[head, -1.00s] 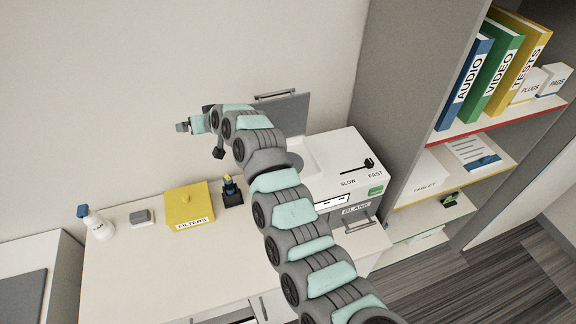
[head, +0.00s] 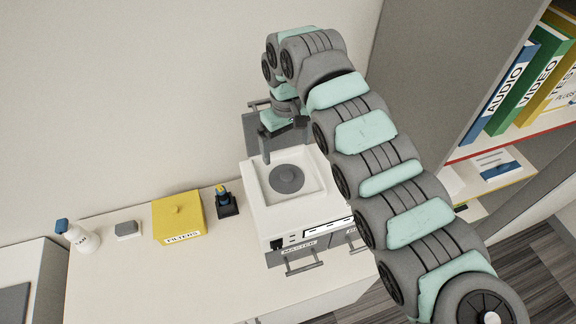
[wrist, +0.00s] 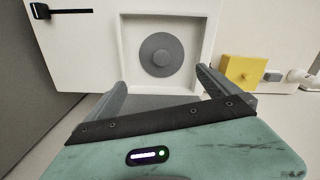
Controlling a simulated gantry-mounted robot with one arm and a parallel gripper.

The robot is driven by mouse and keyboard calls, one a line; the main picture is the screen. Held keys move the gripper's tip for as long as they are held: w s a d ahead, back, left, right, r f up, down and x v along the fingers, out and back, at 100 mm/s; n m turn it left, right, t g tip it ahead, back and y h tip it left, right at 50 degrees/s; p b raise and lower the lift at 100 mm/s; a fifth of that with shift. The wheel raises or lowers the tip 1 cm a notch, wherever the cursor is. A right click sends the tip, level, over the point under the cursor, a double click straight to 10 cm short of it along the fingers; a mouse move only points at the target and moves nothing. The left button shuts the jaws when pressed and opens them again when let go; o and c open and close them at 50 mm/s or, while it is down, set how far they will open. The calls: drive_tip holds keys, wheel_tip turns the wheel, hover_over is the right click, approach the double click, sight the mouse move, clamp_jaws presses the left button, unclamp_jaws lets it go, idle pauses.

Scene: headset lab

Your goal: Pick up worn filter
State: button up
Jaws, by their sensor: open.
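A round dark grey disc (head: 287,179) with a raised centre knob lies in the square recess of the white machine (head: 262,213). It looks like the worn filter, though no label on it is readable. The wrist view shows the disc (wrist: 161,55) ahead of my gripper, between the lines of its two fingers. My gripper (head: 285,142) is open and empty. It is above the back part of the recess, apart from the disc. In the wrist view my gripper (wrist: 162,82) has its fingers spread wide.
The machine's grey lid (head: 255,130) stands raised behind the recess. Left of the machine are a small black stand (head: 226,204), a yellow FILTERS box (head: 178,216), a grey block (head: 127,229) and a spray bottle (head: 78,237). A shelf with binders (head: 500,90) rises at the right.

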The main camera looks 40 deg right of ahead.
drive_tip(key=p, duration=0.1)
hover_over(286, 174)
wheel_tip(286, 174, down, 5)
drive_tip(key=shift+d+r, duration=0.1)
drive_tip(key=shift+d, duration=0.05)
drive_tip(key=shift+f+p, duration=1.05)
drive_tip(key=shift+f, duration=1.75)
drive_tip(key=shift+c, duration=0.6)
drive_tip(key=c, duration=1)
drive_tip(key=shift+o, duration=0.2)
drive_tip(key=shift+r, duration=0.1)
